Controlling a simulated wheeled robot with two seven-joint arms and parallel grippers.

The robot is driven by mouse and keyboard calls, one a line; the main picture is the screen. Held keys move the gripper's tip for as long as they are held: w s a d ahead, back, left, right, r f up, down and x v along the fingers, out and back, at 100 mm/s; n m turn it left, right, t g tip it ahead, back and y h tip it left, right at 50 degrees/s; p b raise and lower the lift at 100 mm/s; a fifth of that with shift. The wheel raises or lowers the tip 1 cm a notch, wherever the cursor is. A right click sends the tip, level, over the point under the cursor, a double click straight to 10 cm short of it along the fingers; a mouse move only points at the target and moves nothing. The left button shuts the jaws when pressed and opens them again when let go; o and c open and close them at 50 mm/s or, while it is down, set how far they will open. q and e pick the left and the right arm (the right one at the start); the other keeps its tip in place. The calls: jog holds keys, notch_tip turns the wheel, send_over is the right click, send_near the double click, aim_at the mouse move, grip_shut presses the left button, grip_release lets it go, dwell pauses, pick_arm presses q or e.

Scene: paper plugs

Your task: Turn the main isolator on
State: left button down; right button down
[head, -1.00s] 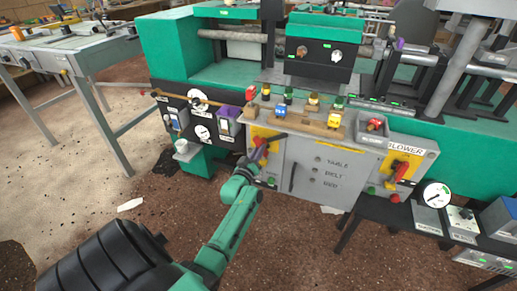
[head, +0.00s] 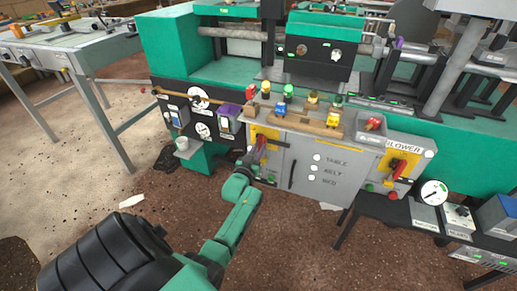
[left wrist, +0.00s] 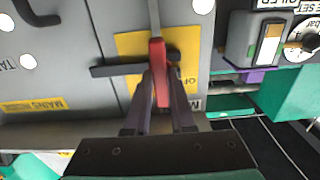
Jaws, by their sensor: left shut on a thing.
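The main isolator is a red handle (head: 261,142) on a yellow plate (head: 271,132) at the left of the grey cabinet front. In the left wrist view the red handle (left wrist: 157,55) lies between the fingers of my left gripper (left wrist: 159,85), which is shut on it. A dark bar (left wrist: 108,70) crosses behind the handle, and part of the plate's lettering is covered. In the head view my left gripper (head: 255,157) reaches the handle from below, its fingertips hard to make out. Lamps beside TABLE, BELT and BED (head: 314,168) shine white. My right gripper is not in view.
A second red handle (head: 396,167) on yellow, under the BLOWER label, is at the cabinet's right. A wooden shelf (head: 300,124) with coloured plugs runs along the top.

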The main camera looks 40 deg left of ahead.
pick_arm(q)
jog(key=shift+f, duration=0.15)
jog(key=c, duration=0.8)
grip_release()
jog(key=shift+o, duration=0.2)
jog(key=p+v, duration=0.2)
jog(key=v, duration=1.2)
jog(key=shift+s+d+p, duration=0.2)
jog(key=shift+s+p, duration=0.1)
